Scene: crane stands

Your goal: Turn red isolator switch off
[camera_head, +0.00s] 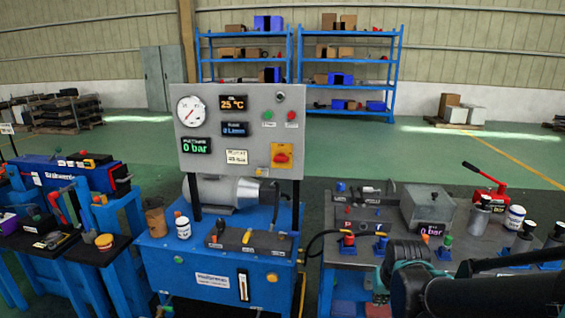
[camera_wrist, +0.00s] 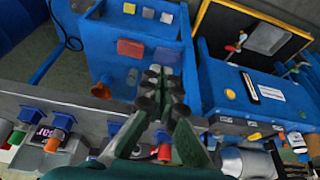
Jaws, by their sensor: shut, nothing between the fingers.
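The red isolator switch (camera_head: 282,154) is a red knob on a yellow plate, at the lower right of the grey control panel (camera_head: 240,100). Its knob is too small to read its exact angle. I cannot make out the switch in the wrist view. My gripper (camera_wrist: 160,85) shows in the wrist view with its fingers together and nothing between them. In the head view my arm fills the lower right, in front of the right-hand bench, well apart from the switch; the fingertips cannot be made out there.
The panel stands on a blue hydraulic unit (camera_head: 215,280), with a motor and a valve block (camera_head: 250,238) below it. Green and red buttons (camera_head: 291,116) sit above the switch. A right-hand bench (camera_head: 345,254) holds valves, bottles and a grey box. Space before the panel looks clear.

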